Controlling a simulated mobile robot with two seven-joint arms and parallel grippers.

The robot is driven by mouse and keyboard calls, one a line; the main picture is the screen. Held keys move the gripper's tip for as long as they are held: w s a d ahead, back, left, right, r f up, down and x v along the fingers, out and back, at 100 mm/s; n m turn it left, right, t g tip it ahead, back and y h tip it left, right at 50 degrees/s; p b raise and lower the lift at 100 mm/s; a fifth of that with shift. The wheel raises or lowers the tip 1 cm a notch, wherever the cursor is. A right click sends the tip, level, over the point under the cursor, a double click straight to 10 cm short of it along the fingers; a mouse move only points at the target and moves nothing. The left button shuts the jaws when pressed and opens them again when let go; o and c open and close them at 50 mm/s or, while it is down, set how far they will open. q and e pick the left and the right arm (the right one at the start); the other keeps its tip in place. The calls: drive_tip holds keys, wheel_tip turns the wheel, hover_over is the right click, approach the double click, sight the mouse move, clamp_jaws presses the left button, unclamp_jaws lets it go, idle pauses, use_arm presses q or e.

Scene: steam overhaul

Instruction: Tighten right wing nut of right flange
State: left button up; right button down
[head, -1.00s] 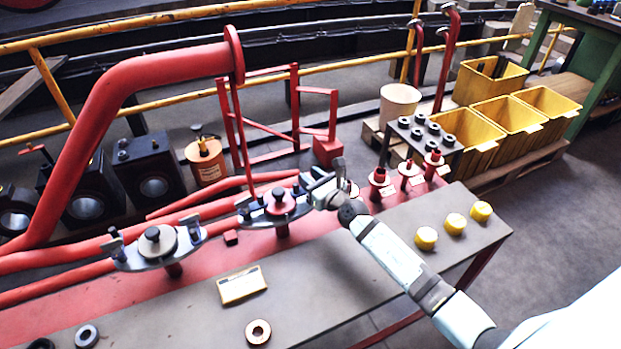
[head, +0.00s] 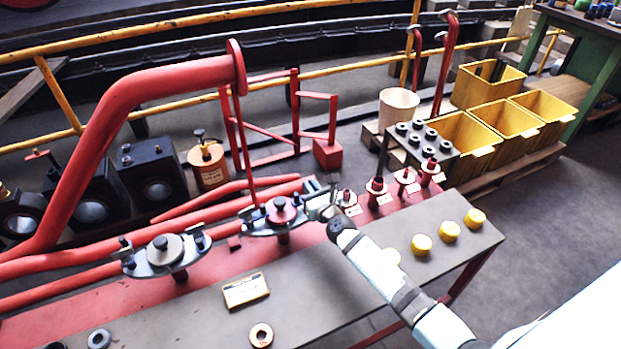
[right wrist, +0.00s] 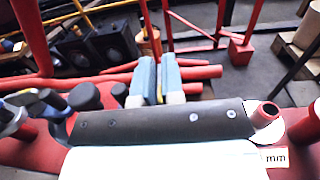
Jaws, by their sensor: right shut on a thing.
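The right flange (head: 283,211) is a grey oval plate with a red centre and a dark knob, mounted on the red pipework. Its left wing nut (head: 245,211) stands clear of my gripper. My right gripper (head: 318,206) is at the flange's right end, shut on the right wing nut, which the fingers mostly hide. In the right wrist view the two pale blue fingers (right wrist: 158,82) are close together, with a narrow gap between them. Flange knobs show to their left. My left gripper is not in view.
The left flange (head: 163,250) has its own wing nuts. Red fittings (head: 376,187) stand right of my gripper. Yellow caps (head: 449,231), a label block (head: 245,290) and a ring (head: 260,335) lie on the grey bench top (head: 330,280). Yellow bins (head: 470,140) stand behind.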

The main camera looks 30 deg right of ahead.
drive_tip(key=shift+r+m+h, duration=0.15)
drive_tip(key=shift+m+h, duration=0.15)
drive_tip(key=shift+h, duration=0.2)
drive_tip(key=shift+f, duration=0.25)
drive_tip(key=c, duration=1.2)
unclamp_jaws()
drive_tip(key=shift+c, duration=0.2)
use_arm(q)
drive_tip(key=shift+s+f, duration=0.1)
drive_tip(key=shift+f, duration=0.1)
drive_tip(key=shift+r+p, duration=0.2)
drive_tip(key=shift+p, duration=0.4)
use_arm(e)
drive_tip(key=s+a, duration=0.1)
drive_tip(key=s, duration=1.2)
drive_tip(key=shift+s, duration=0.4)
